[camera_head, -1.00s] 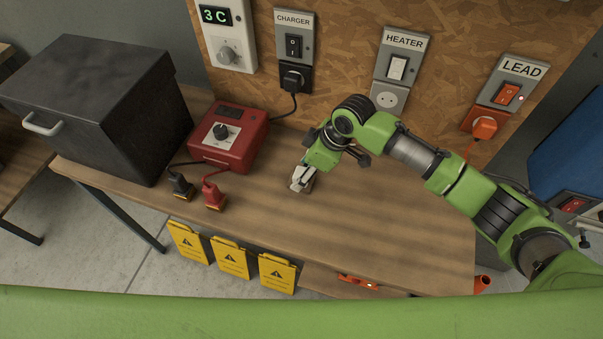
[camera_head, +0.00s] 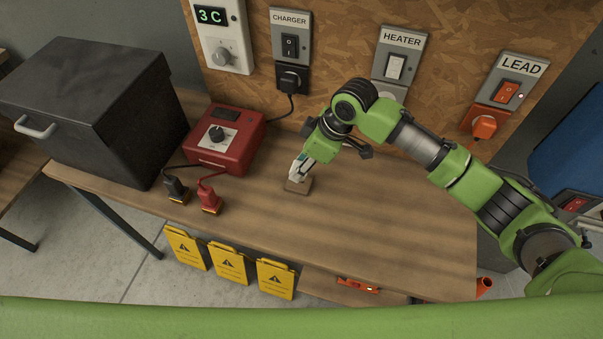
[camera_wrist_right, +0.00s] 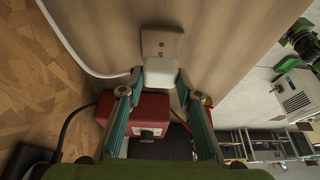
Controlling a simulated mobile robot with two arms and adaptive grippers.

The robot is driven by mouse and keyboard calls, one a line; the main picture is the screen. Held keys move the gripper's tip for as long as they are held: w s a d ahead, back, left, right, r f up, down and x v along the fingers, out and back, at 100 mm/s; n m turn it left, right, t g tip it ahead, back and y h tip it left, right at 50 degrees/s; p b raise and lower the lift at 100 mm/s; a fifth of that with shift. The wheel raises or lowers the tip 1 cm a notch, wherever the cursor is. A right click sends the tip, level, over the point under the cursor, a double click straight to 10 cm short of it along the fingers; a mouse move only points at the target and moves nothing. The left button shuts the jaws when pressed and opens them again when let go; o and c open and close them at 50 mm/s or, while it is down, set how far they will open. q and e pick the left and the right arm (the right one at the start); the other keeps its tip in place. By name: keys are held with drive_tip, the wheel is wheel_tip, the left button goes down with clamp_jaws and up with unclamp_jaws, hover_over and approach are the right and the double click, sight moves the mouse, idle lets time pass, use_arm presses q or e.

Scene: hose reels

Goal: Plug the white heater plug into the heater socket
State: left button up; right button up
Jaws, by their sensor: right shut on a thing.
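My right gripper (camera_head: 299,171) is shut on the white heater plug (camera_wrist_right: 160,73), which shows between the fingertips (camera_wrist_right: 159,83) in the right wrist view. The plug's white cable (camera_wrist_right: 75,58) runs off to the upper left there. Plug and gripper are just above a small brown block with holes (camera_wrist_right: 162,42) on the workbench; the block also shows in the head view (camera_head: 298,187). The heater socket (camera_head: 391,89) is on the board below the HEATER switch (camera_head: 396,67), partly hidden by my right arm. My left gripper is in neither view.
A red charger box (camera_head: 226,138) and its black and red clamps (camera_head: 209,199) are left of the gripper. A dark box (camera_head: 95,110) stands further left. The CHARGER (camera_head: 290,79) and LEAD (camera_head: 484,124) sockets hold plugs. The bench front and right are clear.

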use_arm(q)
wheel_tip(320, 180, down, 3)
drive_tip(key=b, duration=0.2)
drive_tip(key=shift+b, duration=0.35)
use_arm(e)
drive_tip(key=s+d+r, duration=0.1)
drive_tip(key=s+r, duration=0.8)
drive_tip(key=s, duration=0.5)
drive_tip(key=shift+d+r, duration=0.2)
drive_tip(key=shift+r, duration=0.15)
drive_tip(key=shift+w, duration=0.1)
drive_tip(key=w+d+r+m+t+h, duration=0.1)
drive_tip(key=w+d+r+m+h, duration=0.1)
drive_tip(key=d+m, duration=0.5)
drive_tip(key=w+d+r+m+t+h, duration=0.1)
drive_tip(key=w+d+m+t+h, duration=0.1)
drive_tip(key=w+d+m, duration=0.2)
drive_tip(key=d+m, duration=0.3)
drive_tip(key=d, duration=0.3)
drive_tip(key=shift+d+r, duration=0.15)
drive_tip(key=shift+r, duration=0.25)
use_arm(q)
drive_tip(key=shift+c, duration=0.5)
